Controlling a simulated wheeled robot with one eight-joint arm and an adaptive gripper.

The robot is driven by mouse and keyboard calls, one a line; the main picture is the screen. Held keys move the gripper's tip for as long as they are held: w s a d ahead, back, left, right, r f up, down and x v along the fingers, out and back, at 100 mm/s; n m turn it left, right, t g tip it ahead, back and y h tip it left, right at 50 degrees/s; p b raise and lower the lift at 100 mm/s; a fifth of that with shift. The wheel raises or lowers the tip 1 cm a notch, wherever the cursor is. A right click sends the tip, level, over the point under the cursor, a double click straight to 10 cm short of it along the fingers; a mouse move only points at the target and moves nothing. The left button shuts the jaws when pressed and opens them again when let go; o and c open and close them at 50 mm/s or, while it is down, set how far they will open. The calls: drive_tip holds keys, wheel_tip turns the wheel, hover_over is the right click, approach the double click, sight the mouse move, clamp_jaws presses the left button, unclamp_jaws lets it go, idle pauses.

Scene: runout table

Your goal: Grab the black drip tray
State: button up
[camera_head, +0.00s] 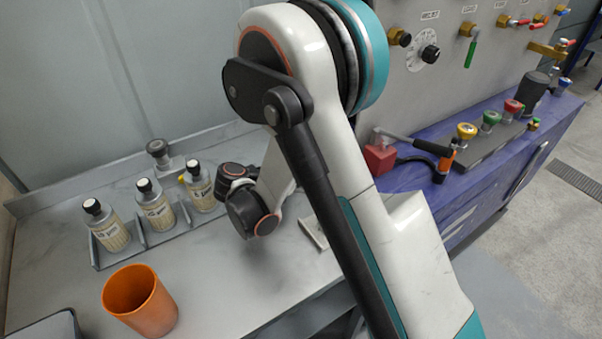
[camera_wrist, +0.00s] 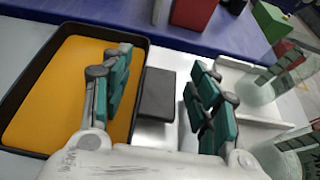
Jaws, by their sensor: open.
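In the wrist view, a shallow black-rimmed tray (camera_wrist: 100,33) with a flat orange-yellow inside lies at the left. My gripper (camera_wrist: 162,65) is open, with its two teal-padded fingers apart. The left finger covers part of the tray's right side. A dark grey flat block (camera_wrist: 157,95) shows between the fingers, right of the tray; I cannot tell whether it is part of something larger. Nothing is visibly held. In the head view my own arm hides the gripper and the area around it.
In the head view, several labelled bottles (camera_head: 155,205) stand in a rack on the grey table (camera_head: 235,280). An orange cup (camera_head: 140,301) stands in front. A purple bench (camera_head: 490,185) with a red vise (camera_head: 379,158) is at right. A pale tray (camera_wrist: 240,75) lies right of the fingers.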

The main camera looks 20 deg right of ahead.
drive_tip(key=c, duration=1.2)
drive_tip(key=shift+r, duration=0.1)
